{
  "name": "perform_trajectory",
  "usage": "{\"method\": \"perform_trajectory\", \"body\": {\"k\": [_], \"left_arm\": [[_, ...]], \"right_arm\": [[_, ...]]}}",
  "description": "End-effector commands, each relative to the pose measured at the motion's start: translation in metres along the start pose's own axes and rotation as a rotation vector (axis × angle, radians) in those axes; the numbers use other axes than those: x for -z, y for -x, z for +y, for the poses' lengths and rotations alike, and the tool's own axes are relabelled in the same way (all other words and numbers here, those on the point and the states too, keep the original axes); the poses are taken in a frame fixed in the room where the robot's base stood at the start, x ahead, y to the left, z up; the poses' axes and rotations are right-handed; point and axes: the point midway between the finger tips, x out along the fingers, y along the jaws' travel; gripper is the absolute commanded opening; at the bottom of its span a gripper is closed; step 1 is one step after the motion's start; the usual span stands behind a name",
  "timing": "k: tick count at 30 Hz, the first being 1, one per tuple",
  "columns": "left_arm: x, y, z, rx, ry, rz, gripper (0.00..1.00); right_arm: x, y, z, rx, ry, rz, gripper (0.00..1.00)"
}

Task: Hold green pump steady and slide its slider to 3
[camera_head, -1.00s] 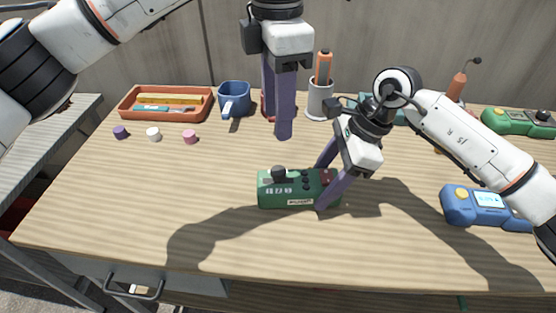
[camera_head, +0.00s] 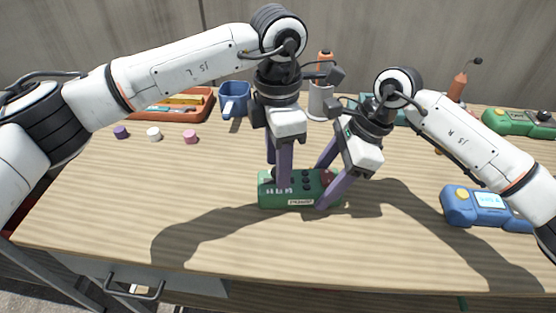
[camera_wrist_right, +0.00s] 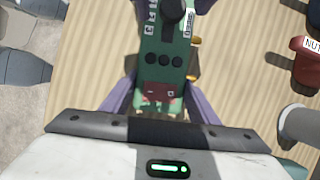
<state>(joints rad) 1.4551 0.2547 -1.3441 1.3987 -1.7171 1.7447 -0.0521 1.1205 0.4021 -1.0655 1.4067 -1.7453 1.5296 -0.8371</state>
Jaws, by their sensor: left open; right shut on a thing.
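The green pump (camera_head: 299,194) lies on the wooden table with dark buttons on top and a label on its front edge. My right gripper (camera_head: 323,188) is shut across its right end; its fingers flank the pump in the right wrist view (camera_wrist_right: 163,105). My left gripper (camera_head: 277,178) is open and points down at the pump's left part. Its fingers hide most of the black slider knob in the head view. The knob (camera_wrist_right: 172,9) shows at the top edge of the right wrist view, with purple finger parts beside it.
A blue device (camera_head: 485,207) lies at the right, another green device (camera_head: 520,122) at the back right. Small caps lie at the left. The front table is clear.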

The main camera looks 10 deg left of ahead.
Motion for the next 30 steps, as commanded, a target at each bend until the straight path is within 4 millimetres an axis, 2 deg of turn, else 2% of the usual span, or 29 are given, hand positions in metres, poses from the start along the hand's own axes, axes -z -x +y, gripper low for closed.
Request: {"method": "perform_trajectory", "body": {"k": [3,10,11,16,22,29,30], "left_arm": [[0.000,0.000,0.000,0.000,0.000,0.000,0.40],[0.000,0.000,0.000,0.000,0.000,0.000,0.01],[0.000,0.000,0.000,0.000,0.000,0.000,0.00],[-0.002,0.001,-0.001,0.000,0.000,0.000,0.00],[-0.020,0.001,-0.006,0.001,-0.001,-0.001,0.00],[-0.020,0.001,-0.006,0.001,0.000,-0.002,0.00],[-0.020,0.001,-0.006,0.001,0.000,-0.002,0.29]], "right_arm": [[-0.001,0.001,-0.001,0.002,0.000,-0.002,0.13],[-0.001,0.001,-0.001,0.002,0.000,-0.002,0.13],[-0.001,0.001,-0.001,0.002,0.001,-0.002,0.13],[-0.001,0.001,-0.001,0.002,0.001,-0.002,0.13],[-0.001,0.001,-0.001,0.002,0.001,-0.002,0.13],[-0.002,0.001,0.000,0.002,0.002,-0.003,0.13],[-0.002,0.001,0.000,0.002,0.002,-0.004,0.13]]}}
